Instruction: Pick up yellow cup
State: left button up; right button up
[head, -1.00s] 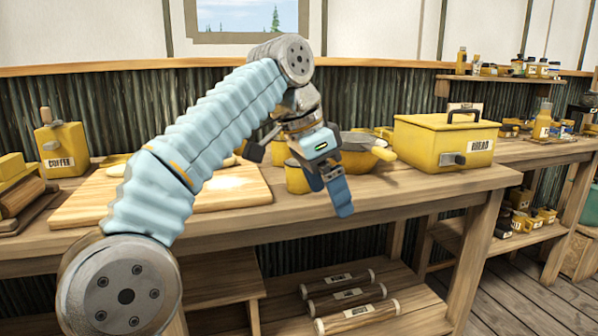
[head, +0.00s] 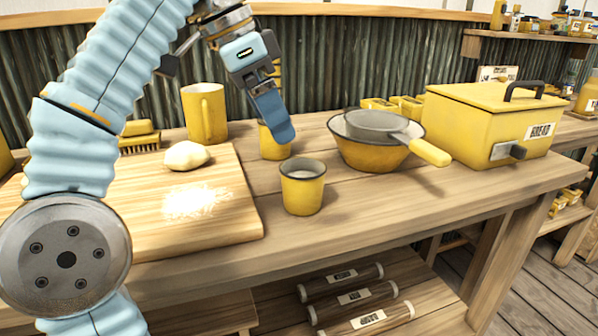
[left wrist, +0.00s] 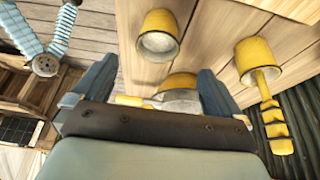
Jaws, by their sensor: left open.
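A yellow cup (head: 302,190) with a dark rim stands upright near the table's front. A second yellow cup (head: 268,146) stands behind it, partly hidden by my left gripper's blue finger. A taller yellow mug (head: 205,114) stands farther back on the left. My left gripper (head: 222,100) is open and empty, in front of the back cup in the picture and up and left of the front cup. In the left wrist view the open fingers (left wrist: 152,88) show apart, with one yellow cup (left wrist: 158,44) beyond them and another (left wrist: 258,58) to the right. My right gripper is not seen.
A cutting board (head: 235,222) with dough (head: 187,156) and flour lies left of the front cup. A yellow bowl (head: 372,158) holding a grey pan stands to its right. A bread box (head: 480,125) is farther right. Bare tabletop lies in front of the bowl.

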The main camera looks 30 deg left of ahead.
aim_at(295, 168)
pick_arm(q)
jog(key=b+x, duration=0.2)
jog(key=x, duration=0.6)
jog(key=shift+s, duration=0.1)
jog(key=b+x, duration=0.1)
jog(key=x, duration=0.4)
jog(key=shift+f, duration=0.35)
jog(key=shift+c, duration=0.2)
jog(key=c, duration=1)
jog(key=shift+c, duration=0.2)
